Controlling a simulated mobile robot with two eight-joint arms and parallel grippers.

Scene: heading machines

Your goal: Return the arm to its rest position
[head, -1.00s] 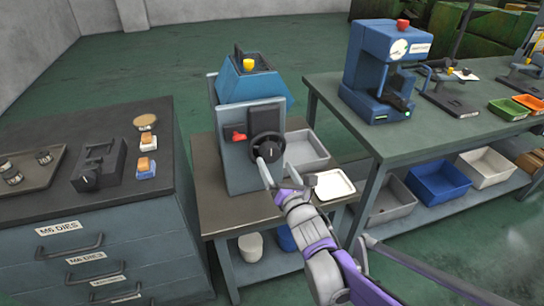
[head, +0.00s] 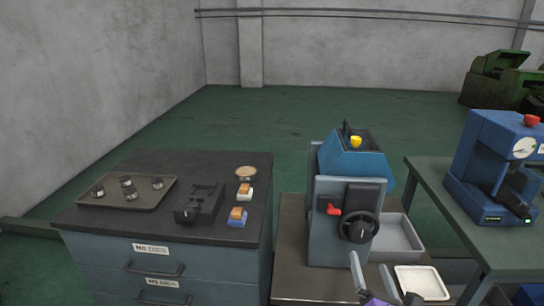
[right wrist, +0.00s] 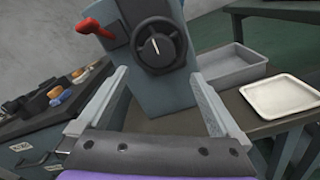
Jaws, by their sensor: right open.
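My right gripper (head: 372,275) shows at the bottom of the head view, low in front of the heading machine (head: 335,222). In the right wrist view my right gripper (right wrist: 150,108) has its two fingers spread wide with nothing between them. Behind them stand the machine's grey front, its black handwheel (right wrist: 158,47) and its red lever (right wrist: 97,28). I cannot tell from the pictures whether the fingers touch the machine. My left gripper is in neither view.
A die cabinet (head: 95,246) stands left, with a tray (head: 105,200) of several dies and a black block (head: 200,203) on top. Right of the machine are a grey bin (head: 398,236) and a white tray (head: 422,283). A blue press (head: 490,178) stands on the right bench (head: 428,190).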

